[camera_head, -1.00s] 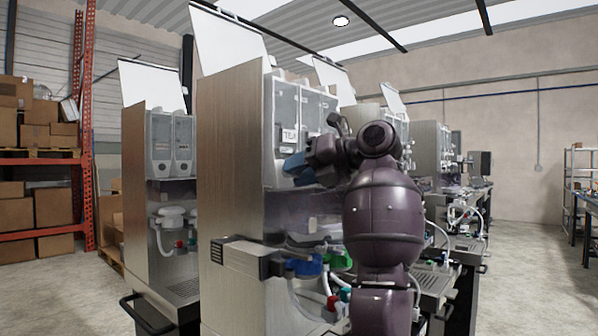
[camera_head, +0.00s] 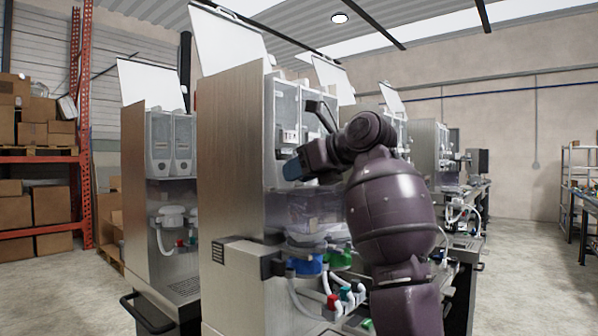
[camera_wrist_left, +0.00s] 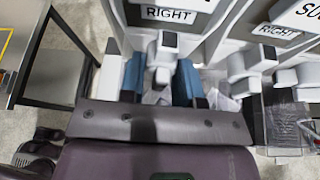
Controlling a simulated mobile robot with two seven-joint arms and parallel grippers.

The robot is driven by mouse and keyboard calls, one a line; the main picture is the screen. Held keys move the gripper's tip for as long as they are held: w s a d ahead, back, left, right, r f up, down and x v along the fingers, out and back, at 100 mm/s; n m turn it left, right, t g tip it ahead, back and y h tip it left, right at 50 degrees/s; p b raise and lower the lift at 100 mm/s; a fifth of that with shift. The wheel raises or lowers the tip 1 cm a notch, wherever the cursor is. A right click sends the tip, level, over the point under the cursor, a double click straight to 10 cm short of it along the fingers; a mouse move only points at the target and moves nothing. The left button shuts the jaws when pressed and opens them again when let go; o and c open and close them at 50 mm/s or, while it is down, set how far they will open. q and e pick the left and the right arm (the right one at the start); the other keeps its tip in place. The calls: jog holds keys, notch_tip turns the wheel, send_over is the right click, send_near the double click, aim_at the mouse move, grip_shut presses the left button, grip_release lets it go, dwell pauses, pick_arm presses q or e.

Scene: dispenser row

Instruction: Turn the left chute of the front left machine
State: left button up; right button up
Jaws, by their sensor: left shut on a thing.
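The front left machine (camera_head: 232,160) is the tall metal-sided dispenser in the middle of the head view, with clear canisters (camera_head: 287,108) at its top. The chute sits below a label reading RIGHT. A second white chute (camera_wrist_left: 250,65) stands free to the right. My arm hides part of the machine's front. My right gripper is not in view.
Blue (camera_head: 305,264) and green (camera_head: 339,259) parts with white hoses sit lower on the machine. Another dispenser (camera_head: 170,145) stands behind to the left, and more machines (camera_head: 430,150) line the right. A raised white lid (camera_head: 229,38) tops the machine. Floor at right is open.

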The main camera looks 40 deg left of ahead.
pick_arm(q)
jog(key=shift+n, duration=0.3)
dwell(0.4)
jog(key=o, duration=0.6)
jog(key=shift+p+v, duration=0.35)
jog(key=shift+v, duration=5.05)
jog(key=shift+s, duration=0.1)
